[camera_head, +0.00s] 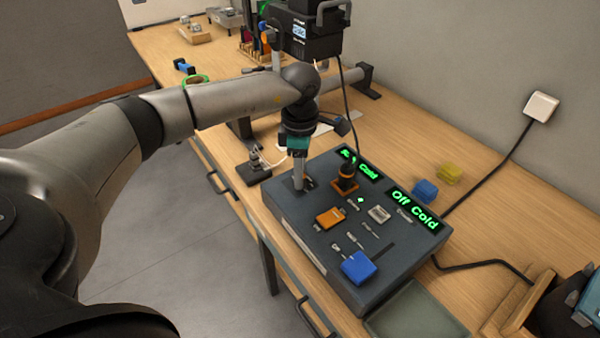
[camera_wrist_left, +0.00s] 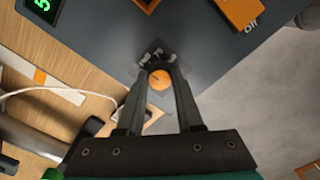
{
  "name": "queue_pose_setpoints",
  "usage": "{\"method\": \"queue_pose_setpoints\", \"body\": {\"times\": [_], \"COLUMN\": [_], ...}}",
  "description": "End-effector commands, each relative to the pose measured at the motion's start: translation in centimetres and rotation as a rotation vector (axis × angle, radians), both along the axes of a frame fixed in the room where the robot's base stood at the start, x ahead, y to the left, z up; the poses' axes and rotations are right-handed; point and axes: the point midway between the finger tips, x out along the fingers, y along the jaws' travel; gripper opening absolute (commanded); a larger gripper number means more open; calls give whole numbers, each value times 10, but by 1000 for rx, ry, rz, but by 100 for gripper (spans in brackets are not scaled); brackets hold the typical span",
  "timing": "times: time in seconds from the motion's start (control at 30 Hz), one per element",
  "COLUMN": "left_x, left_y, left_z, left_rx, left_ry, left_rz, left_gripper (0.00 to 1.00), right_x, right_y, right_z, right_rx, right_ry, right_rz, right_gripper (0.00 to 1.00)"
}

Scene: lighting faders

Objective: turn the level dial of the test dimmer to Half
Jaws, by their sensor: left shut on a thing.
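The test dimmer (camera_head: 315,250) is a dark grey box on the bench with controls on its sloping top. A small round orange-topped dial (camera_wrist_left: 160,80) sits near its corner, with small pale labels beside it that I cannot read. My left gripper (camera_head: 299,182) points down at that corner. In the left wrist view its fingers (camera_wrist_left: 160,78) are shut on the dial, one on each side. In the head view the gripper hides most of the dial, so its pointer setting cannot be told. My right gripper is not in view.
Beside the gripper stands a black knob on an orange base (camera_head: 345,178). An orange switch (camera_head: 330,217), a grey button (camera_head: 379,214) and a blue fader cap (camera_head: 358,266) share the panel. A lit display (camera_head: 415,209) reads "Off Cold". Blue (camera_head: 425,191) and yellow (camera_head: 449,174) blocks lie behind.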

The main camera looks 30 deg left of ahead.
Motion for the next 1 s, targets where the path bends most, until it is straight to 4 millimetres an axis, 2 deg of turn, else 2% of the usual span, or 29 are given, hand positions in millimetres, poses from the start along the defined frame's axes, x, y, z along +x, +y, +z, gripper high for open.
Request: {"method": "queue_pose_setpoints", "body": {"times": [0.57, 0.6, 0.83, 1.0], "left_x": [1, 1, 1, 0], "left_y": [0, 0, 0, 0], "left_z": [2, 2, 1, 0], "left_rx": [-2, -2, -1, -1], "left_ry": [-4, -4, -3, -1], "left_rz": [-29, -28, -28, -28], "left_gripper": [0, 40, 65, 65], "right_x": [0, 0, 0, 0], "right_y": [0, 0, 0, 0], "right_z": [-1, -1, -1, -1], "right_rx": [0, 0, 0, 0], "right_ry": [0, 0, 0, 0], "right_rz": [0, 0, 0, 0], "right_gripper": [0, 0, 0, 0]}}
